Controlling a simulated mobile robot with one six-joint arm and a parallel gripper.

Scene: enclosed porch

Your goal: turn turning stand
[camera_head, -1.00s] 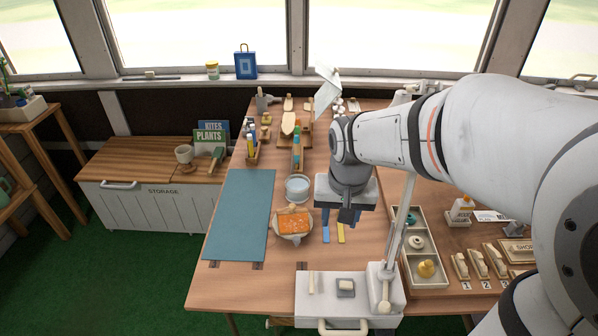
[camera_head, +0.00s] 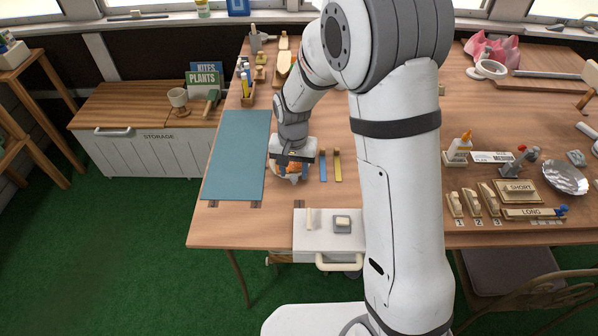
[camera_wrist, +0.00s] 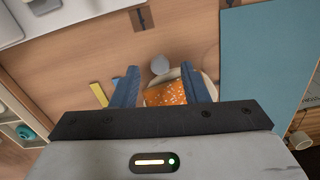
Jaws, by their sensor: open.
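The turning stand (camera_head: 292,179) is a round cream disc on the table, right of the blue-green mat. An orange speckled piece (camera_wrist: 165,93) lies on it, and a grey round knob (camera_wrist: 160,65) shows at its edge in the wrist view. My gripper (camera_wrist: 160,69) is open, with its two blue fingers on either side of the knob and the orange piece as seen from the wrist. In the head view my gripper (camera_head: 291,171) is over the stand and hides much of it. I cannot tell whether the fingers touch the stand.
The blue-green mat (camera_head: 236,155) lies to the left. A blue strip (camera_head: 323,166) and a yellow strip (camera_head: 338,167) lie just right of the stand. A white unit with a handle (camera_head: 326,233) is at the front edge. My arm hides the table's middle.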

